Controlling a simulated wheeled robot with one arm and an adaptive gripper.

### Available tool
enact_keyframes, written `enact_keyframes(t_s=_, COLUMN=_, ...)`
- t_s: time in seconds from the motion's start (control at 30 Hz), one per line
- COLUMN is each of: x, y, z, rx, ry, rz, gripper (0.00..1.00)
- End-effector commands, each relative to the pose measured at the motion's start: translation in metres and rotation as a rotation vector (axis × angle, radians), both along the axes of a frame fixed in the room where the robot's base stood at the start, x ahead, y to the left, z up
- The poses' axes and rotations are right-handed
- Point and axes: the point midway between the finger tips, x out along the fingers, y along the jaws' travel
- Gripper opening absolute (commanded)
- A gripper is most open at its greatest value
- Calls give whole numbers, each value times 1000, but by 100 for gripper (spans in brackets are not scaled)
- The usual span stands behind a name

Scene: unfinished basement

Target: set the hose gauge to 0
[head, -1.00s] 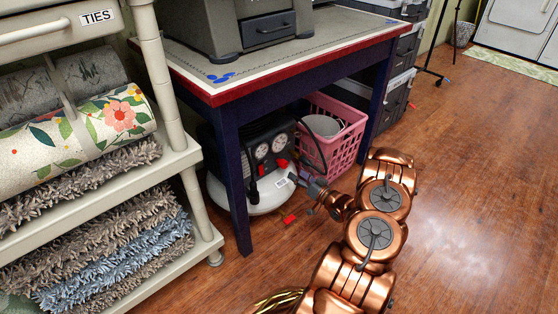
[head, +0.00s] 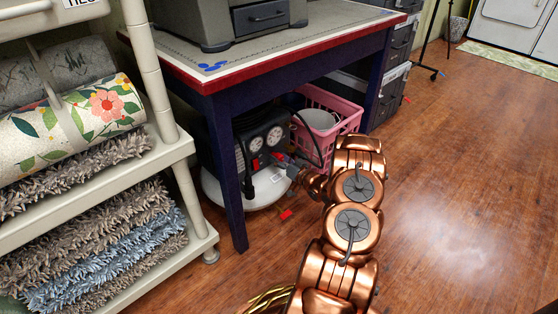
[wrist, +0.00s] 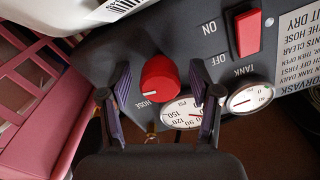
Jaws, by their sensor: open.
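The compressor (head: 262,165) stands under the table, with a dark panel above a white tank. In the wrist view its panel appears upside down. The hose gauge (wrist: 180,112) is a white dial with a red needle, partly hidden by a finger; 90, 120 and 150 are readable, and the needle seems near 90. Beside it is a round red knob (wrist: 160,79) with a white mark, near the word HOSE. My gripper (wrist: 166,82) is open, one finger on each side of the knob, with gaps showing. In the head view my gripper (head: 292,167) is at the panel's front.
The tank gauge (wrist: 250,98) and a red ON/OFF switch (wrist: 247,33) lie right of the knob. A pink basket (head: 340,125) stands right of the compressor. The table (head: 190,85) and its leg are close on the left. The floor to the right is clear.

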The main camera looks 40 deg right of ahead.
Motion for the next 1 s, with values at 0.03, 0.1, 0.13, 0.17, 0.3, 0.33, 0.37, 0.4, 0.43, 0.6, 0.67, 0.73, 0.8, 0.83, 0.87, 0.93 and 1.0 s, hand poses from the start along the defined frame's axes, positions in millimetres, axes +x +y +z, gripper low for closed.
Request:
enact_keyframes(t_s=0.03, x=0, y=0, z=0, rx=0, ry=0, rz=0, gripper=63)
enact_keyframes(t_s=0.1, x=0, y=0, z=0, rx=0, ry=0, rz=1, gripper=59)
enact_keyframes(t_s=0.13, x=0, y=0, z=0, rx=0, ry=0, rz=1, gripper=56)
enact_keyframes(t_s=0.17, x=0, y=0, z=0, rx=0, ry=0, rz=1, gripper=53)
enact_keyframes(t_s=0.3, x=0, y=1, z=0, rx=0, ry=0, rz=1, gripper=38)
enact_keyframes(t_s=0.33, x=0, y=1, z=0, rx=0, ry=0, rz=1, gripper=35)
enact_keyframes(t_s=0.37, x=0, y=1, z=0, rx=0, ry=0, rz=1, gripper=32)
enact_keyframes(t_s=0.4, x=0, y=1, z=0, rx=0, ry=0, rz=1, gripper=28)
enact_keyframes(t_s=0.43, x=0, y=1, z=0, rx=0, ry=0, rz=1, gripper=25)
enact_keyframes(t_s=0.6, x=0, y=1, z=0, rx=0, ry=0, rz=2, gripper=7)
enact_keyframes(t_s=0.67, x=0, y=1, z=0, rx=0, ry=0, rz=2, gripper=3)
enact_keyframes(t_s=0.73, x=0, y=1, z=0, rx=-1, ry=0, rz=2, gripper=3)
enact_keyframes(t_s=0.8, x=0, y=1, z=0, rx=-6, ry=0, rz=2, gripper=3)
enact_keyframes(t_s=0.83, x=0, y=1, z=0, rx=-9, ry=0, rz=2, gripper=3)
enact_keyframes(t_s=0.87, x=0, y=1, z=0, rx=-14, ry=0, rz=2, gripper=3)
enact_keyframes(t_s=0.93, x=0, y=1, z=1, rx=-32, ry=1, rz=2, gripper=3)
enact_keyframes(t_s=1.0, x=0, y=1, z=1, rx=-57, ry=2, rz=3, gripper=3)
